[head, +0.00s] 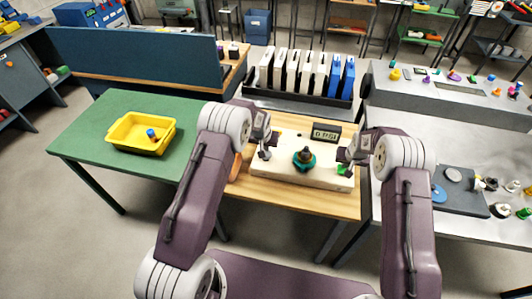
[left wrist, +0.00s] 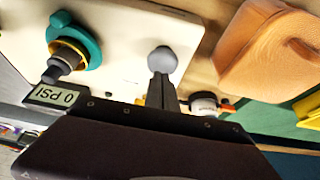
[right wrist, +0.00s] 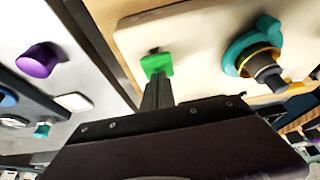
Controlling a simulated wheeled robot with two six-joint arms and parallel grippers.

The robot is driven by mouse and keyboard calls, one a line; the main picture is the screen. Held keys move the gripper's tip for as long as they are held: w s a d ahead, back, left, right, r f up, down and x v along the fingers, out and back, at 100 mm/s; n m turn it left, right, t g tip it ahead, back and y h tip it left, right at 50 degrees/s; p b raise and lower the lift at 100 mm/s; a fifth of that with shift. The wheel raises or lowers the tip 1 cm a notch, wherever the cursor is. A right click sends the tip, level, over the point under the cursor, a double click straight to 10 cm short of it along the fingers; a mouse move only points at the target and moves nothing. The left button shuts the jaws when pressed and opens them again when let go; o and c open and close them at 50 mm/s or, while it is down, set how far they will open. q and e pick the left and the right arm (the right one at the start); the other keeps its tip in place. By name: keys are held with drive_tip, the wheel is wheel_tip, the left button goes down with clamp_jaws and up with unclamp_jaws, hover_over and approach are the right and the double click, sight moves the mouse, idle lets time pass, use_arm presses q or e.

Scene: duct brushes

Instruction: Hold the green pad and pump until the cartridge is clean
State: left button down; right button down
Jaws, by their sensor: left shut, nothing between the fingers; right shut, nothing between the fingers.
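A cream board (head: 290,180) lies on the wooden table and carries a dark cartridge (head: 304,153) in a teal ring (head: 305,164). The cartridge, with a yellow band, also shows in the right wrist view (right wrist: 268,72). My right gripper (right wrist: 158,82) is shut, its tips at the green pad (right wrist: 157,64); contact is hard to tell. My left gripper (left wrist: 162,80) is shut, its tips at a round grey knob (left wrist: 162,59) on the board; contact is hard to tell.
An orange-brown block (left wrist: 265,55) lies beside the board on the left gripper's side. A yellow tray (head: 123,142) with a blue item stands on the green table. A black rack (head: 290,101) of white and blue panels stands behind. A grey bench with small parts is at right.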

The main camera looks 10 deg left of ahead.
drive_tip(key=shift+f, duration=0.75)
use_arm(q)
drive_tip(key=shift+f, duration=1.4)
use_arm(e)
drive_tip(key=shift+s, duration=0.1)
use_arm(q)
drive_tip(key=shift+r, duration=1.15)
